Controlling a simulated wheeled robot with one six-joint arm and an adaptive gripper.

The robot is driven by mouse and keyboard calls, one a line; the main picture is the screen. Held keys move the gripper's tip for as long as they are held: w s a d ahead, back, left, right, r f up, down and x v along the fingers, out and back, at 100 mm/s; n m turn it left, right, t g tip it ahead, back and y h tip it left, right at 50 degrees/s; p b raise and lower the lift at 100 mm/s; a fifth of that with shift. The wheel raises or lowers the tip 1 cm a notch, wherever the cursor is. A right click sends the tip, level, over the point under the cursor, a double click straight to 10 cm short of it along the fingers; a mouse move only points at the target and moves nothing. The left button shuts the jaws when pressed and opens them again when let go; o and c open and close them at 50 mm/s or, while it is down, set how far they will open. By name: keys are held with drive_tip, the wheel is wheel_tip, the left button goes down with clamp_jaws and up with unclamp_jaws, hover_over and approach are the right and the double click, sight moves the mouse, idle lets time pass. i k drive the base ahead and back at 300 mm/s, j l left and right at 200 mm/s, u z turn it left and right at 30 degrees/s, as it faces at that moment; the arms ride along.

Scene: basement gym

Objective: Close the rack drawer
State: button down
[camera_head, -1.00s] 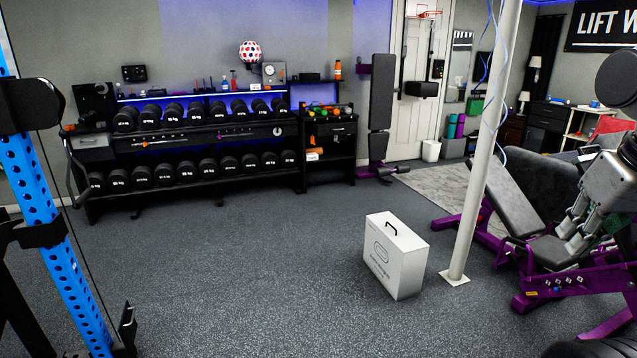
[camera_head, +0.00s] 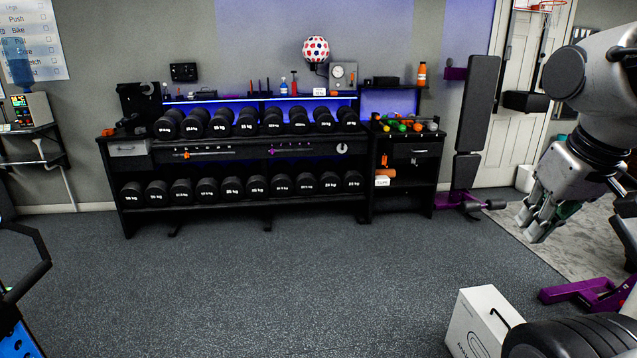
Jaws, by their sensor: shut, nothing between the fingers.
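The black dumbbell rack (camera_head: 240,226) stands against the back wall, with two rows of dumbbells. A drawer with a light grey front (camera_head: 128,149) is at the rack's upper left end. A dark drawer (camera_head: 411,151) with a small pale handle is in the narrower shelf section at the right end. I cannot tell from here how far either drawer stands out. My gripper (camera_head: 537,222) hangs at the right side of the view, fingers pointing down, shut and empty. It is well in front of the rack and touches neither drawer.
A purple-framed bench (camera_head: 578,294) is at the right edge. A blue and black frame (camera_head: 20,290) is at the lower left. The floor (camera_head: 270,290) before the rack is clear.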

sight(411, 147)
drive_tip(key=i+j+u, duration=0.1)
drive_tip(key=i+u, duration=0.2)
drive_tip(key=i, duration=2)
drive_tip(key=i+l+z, duration=0.1)
drive_tip(key=i+z, duration=0.2)
drive_tip(key=i, duration=0.2)
drive_tip(key=i+z, duration=0.25)
drive_tip(key=i, duration=0.3)
drive_tip(key=i+j+z, duration=0.3)
drive_tip(key=i, duration=0.2)
drive_tip(key=i+j+z, duration=0.25)
drive_tip(key=i, duration=0.25)
drive_tip(key=i+j+z, duration=0.1)
drive_tip(key=i+z, duration=0.2)
drive_tip(key=i, duration=0.2)
